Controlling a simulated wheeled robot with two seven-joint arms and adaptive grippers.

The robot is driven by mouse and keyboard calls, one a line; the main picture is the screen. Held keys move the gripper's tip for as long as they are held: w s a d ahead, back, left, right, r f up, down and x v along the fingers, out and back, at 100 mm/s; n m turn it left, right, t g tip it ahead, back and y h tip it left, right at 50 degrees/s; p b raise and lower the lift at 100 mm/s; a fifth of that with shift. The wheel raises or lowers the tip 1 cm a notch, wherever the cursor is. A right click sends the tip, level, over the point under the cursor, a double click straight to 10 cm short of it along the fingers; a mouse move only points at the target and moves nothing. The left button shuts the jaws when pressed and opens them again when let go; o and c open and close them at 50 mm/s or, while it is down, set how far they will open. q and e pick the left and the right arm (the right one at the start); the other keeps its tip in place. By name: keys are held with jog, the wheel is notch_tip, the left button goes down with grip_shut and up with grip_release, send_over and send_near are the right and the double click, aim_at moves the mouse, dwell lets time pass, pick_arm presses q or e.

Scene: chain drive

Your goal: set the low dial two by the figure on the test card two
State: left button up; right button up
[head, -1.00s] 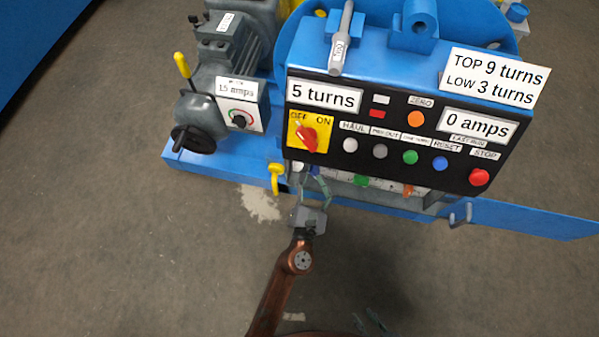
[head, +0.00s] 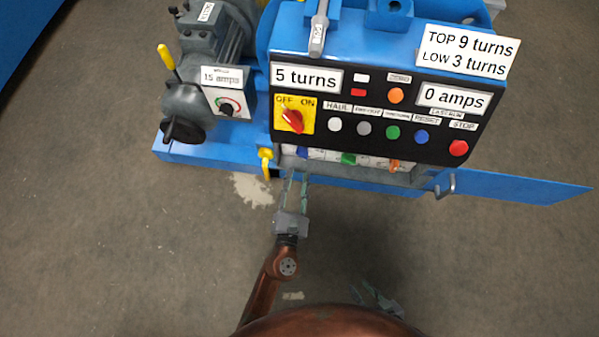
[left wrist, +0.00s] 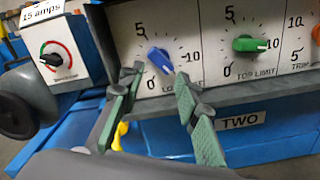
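The low dial two is a blue knob (left wrist: 160,60) on a white scale plate in the left wrist view, left of the green top limit knob (left wrist: 249,44). In the head view the blue knob (head: 302,152) sits under the control box. Its exact reading is unclear. The test card (head: 466,52) reads "TOP 9 turns, LOW 3 turns". My left gripper (head: 295,176) is open just in front of the blue knob; in the left wrist view its fingers (left wrist: 160,78) stand on either side of it, without visible grip. My right gripper (head: 378,298) is at the bottom, small and partly hidden.
The control box (head: 375,100) overhangs the dial row, showing "5 turns" and "0 amps". A yellow hook-like handle (head: 265,164) stands close left of my left gripper. An orange knob (head: 395,166) is at right. A blue flap (head: 515,191) extends right.

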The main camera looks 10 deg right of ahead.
pick_arm(q)
jog(key=shift+v, duration=0.8)
jog(key=shift+r+p, duration=0.1)
jog(key=shift+p, duration=0.2)
jog(key=shift+s, duration=0.1)
jog(key=v, duration=0.7)
jog(key=shift+s, duration=0.4)
jog(key=shift+a, duration=0.1)
